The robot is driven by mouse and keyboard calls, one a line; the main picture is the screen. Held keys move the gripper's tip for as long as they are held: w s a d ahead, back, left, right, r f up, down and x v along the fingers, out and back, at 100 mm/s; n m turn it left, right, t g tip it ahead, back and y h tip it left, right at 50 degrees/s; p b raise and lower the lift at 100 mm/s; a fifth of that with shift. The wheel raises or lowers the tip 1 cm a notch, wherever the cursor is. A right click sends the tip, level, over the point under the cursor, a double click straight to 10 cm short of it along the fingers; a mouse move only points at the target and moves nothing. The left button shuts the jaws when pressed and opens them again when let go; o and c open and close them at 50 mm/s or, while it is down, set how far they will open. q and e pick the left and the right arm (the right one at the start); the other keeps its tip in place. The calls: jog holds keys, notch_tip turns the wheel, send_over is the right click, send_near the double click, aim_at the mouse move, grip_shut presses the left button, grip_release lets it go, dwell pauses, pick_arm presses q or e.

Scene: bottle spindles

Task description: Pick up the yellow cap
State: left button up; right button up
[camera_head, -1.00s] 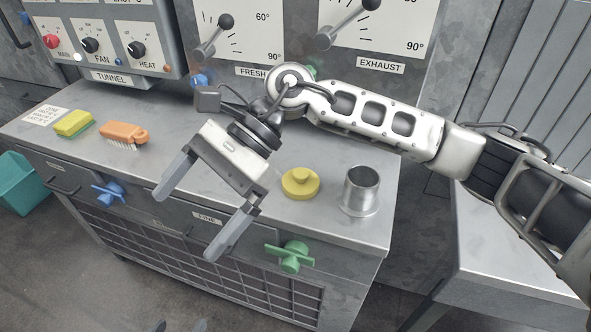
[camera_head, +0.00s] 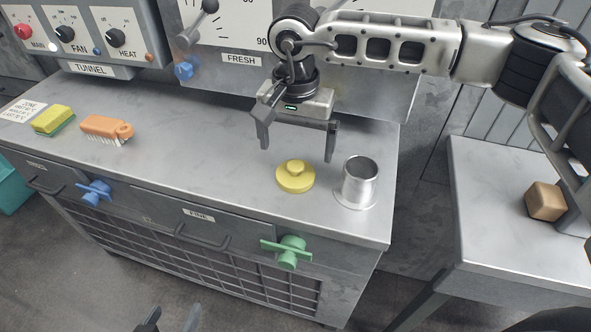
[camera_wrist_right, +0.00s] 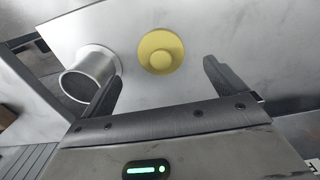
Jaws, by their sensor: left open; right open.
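The yellow cap (camera_head: 295,178), a round disc with a raised knob, lies on the steel bench top. My right gripper (camera_head: 298,150) is open and empty, fingers pointing down, above and slightly behind the cap. In the right wrist view the cap (camera_wrist_right: 160,53) shows whole, between the lines of the two fingers and beyond the tips (camera_wrist_right: 163,72); the fingers do not touch it. My left gripper (camera_head: 170,320) shows only its fingertips at the bottom edge, open and away from the cap.
A flanged metal cup (camera_head: 360,184) stands close to the right of the cap; it also shows in the wrist view (camera_wrist_right: 90,73). An orange brush (camera_head: 107,129) and a yellow-green sponge (camera_head: 52,119) lie at left. A brown block (camera_head: 545,201) is on the right table.

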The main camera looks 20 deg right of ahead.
aim_at(295, 165)
jog(key=shift+w+f+p, duration=0.15)
jog(key=shift+f+p, duration=0.25)
jog(key=shift+f, duration=2.65)
jog(key=c, duration=0.9)
